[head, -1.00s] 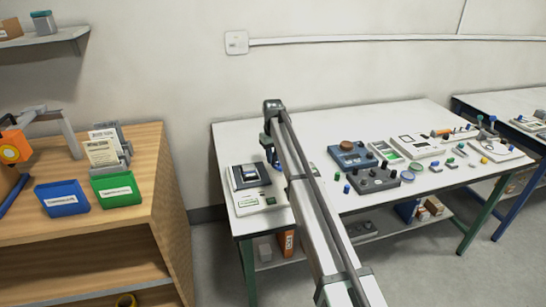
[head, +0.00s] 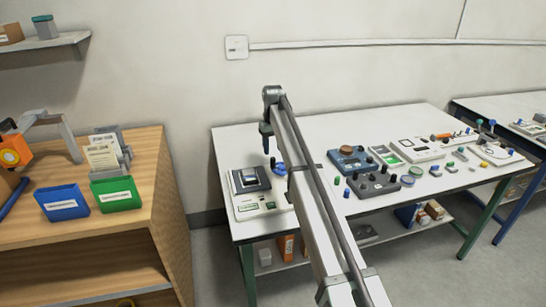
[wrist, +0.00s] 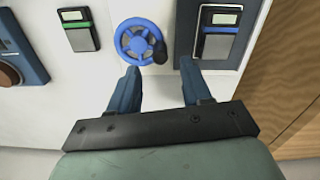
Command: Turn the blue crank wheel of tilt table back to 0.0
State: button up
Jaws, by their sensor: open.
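The blue crank wheel (wrist: 138,42) lies in the wrist view just beyond my fingertips, with a dark knob on its right side. In the head view the wheel (head: 280,168) shows beside my arm, partly hidden by it. The tilt table (head: 250,180) is the dark plate on a pale base at the left end of the bench; its edge and a display (wrist: 222,18) show in the wrist view. My gripper (wrist: 160,75) is open and empty, its two fingers apart on the near side of the wheel. In the head view my gripper (head: 266,142) is above the bench, near the wheel.
A small display with a green stripe (wrist: 77,28) stands left of the wheel. A blue device (head: 352,158) and a black knobbed box (head: 376,185) stand right of my arm. A wooden cabinet (head: 150,200) stands left, across a gap.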

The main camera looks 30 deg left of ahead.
notch_tip(320, 180, up, 7)
dwell(0.3)
dwell(0.5)
